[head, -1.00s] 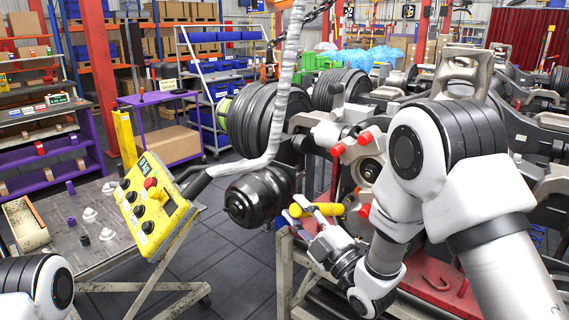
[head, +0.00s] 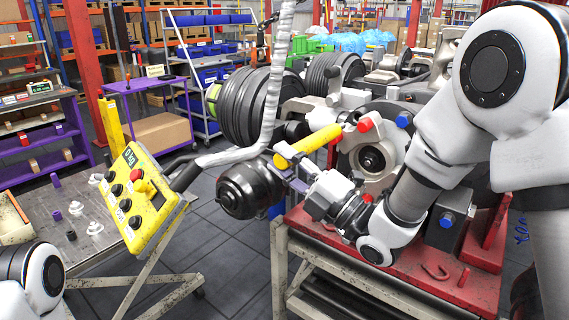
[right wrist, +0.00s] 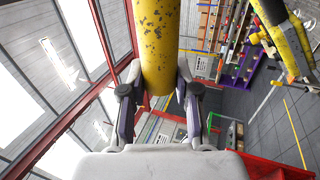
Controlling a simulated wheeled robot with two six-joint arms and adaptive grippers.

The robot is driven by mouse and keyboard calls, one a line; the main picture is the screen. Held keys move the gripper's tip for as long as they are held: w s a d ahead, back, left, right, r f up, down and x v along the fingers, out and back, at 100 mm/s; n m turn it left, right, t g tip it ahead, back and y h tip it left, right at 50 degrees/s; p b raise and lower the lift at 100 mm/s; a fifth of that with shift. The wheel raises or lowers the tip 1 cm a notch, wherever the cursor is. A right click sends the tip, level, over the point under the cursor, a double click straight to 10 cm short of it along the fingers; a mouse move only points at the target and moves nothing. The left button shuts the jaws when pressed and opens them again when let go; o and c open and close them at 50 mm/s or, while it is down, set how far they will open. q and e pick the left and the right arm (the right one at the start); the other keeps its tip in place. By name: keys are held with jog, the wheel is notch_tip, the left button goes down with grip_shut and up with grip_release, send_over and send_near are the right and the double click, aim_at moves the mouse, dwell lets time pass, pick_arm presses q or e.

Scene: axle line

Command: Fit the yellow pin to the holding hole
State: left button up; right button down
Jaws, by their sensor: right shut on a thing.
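The yellow pin (head: 316,142) is held in my right gripper (head: 291,167), tilted with its right end higher. That end appears close to the red-capped part by the metal hub (head: 372,158); I cannot tell whether they touch. In the right wrist view, the scuffed yellow pin (right wrist: 157,50) stands between the two fingers of the right gripper (right wrist: 159,98) and runs out of the top edge. I cannot make out which opening is the holding hole. Only part of my left arm shows at the lower left; its gripper is out of view.
A yellow control box (head: 142,192) hangs on a grey hose left of the pin. A black rounded cylinder (head: 240,187) is close to the right gripper. A red cart top (head: 455,268) lies below the hub. A grey bench (head: 75,235) stands at left.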

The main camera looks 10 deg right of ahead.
aim_at(308, 154)
jog(key=shift+w+d, duration=0.25)
jog(key=shift+d, duration=0.15)
jog(key=shift+w+d+b, duration=0.25)
jog(key=shift+w+d, duration=0.45)
jog(key=shift+d, duration=0.25)
jog(key=shift+w+d+b, duration=0.2)
jog(key=shift+w+d, duration=0.5)
jog(key=shift+d, duration=0.2)
jog(key=shift+r+b, duration=0.1)
jog(key=shift+b, duration=0.3)
jog(key=shift+b, duration=0.5)
